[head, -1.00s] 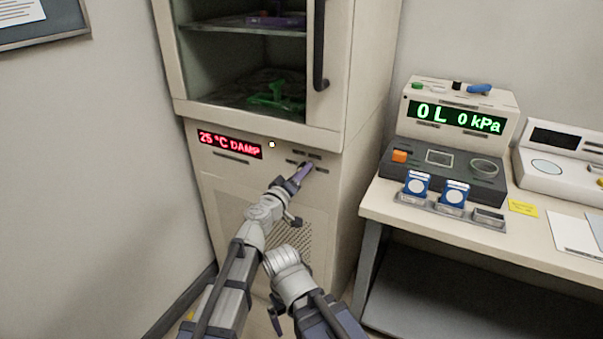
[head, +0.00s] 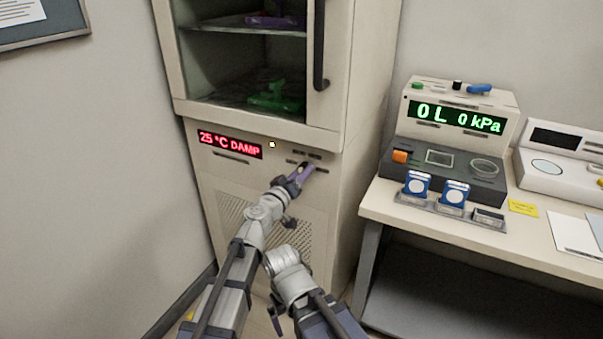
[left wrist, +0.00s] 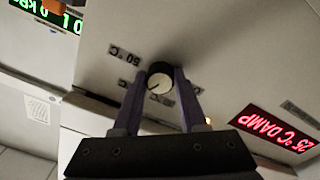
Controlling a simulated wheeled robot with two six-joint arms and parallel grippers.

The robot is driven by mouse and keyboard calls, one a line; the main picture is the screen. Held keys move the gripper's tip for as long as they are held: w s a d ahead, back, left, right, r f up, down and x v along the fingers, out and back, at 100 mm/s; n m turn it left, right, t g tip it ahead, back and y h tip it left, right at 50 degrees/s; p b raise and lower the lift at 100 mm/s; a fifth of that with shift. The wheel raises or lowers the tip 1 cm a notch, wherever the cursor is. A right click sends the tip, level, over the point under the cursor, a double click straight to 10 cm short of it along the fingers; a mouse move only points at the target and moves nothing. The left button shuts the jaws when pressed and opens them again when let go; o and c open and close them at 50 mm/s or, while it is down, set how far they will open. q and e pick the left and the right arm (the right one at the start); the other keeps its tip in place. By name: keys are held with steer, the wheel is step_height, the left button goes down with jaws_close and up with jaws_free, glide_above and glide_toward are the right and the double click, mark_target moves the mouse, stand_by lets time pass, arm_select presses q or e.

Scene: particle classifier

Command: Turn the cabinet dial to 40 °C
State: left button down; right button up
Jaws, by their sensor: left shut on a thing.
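The cabinet dial (left wrist: 160,80) is a small round knob with a pale face, a dark rim and a dark pointer mark. In the left wrist view it sits between the two purple fingers of my left gripper (left wrist: 160,84), which is shut on it. In the head view my left gripper (head: 302,171) reaches the front panel below the cabinet door and mostly hides the dial. The red display (head: 230,144) reads 25 °C DAMP. A 50 °C label (left wrist: 122,53) is by the dial.
The cabinet (head: 345,90) has a window with a dark handle (head: 319,50) above the panel. A bench (head: 385,200) on the right holds a gauge unit (head: 458,112) and blue-framed items. Open floor shows at the lower left.

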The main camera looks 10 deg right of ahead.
arm_select(q)
steer(key=shift+c, duration=2.2)
jaws_free()
steer(key=shift+s, duration=0.1)
steer(key=v, duration=0.7)
steer(key=shift+s+a, duration=0.25)
steer(key=shift+w, duration=0.1)
steer(key=x, duration=0.7)
steer(key=shift+w+d, duration=0.25)
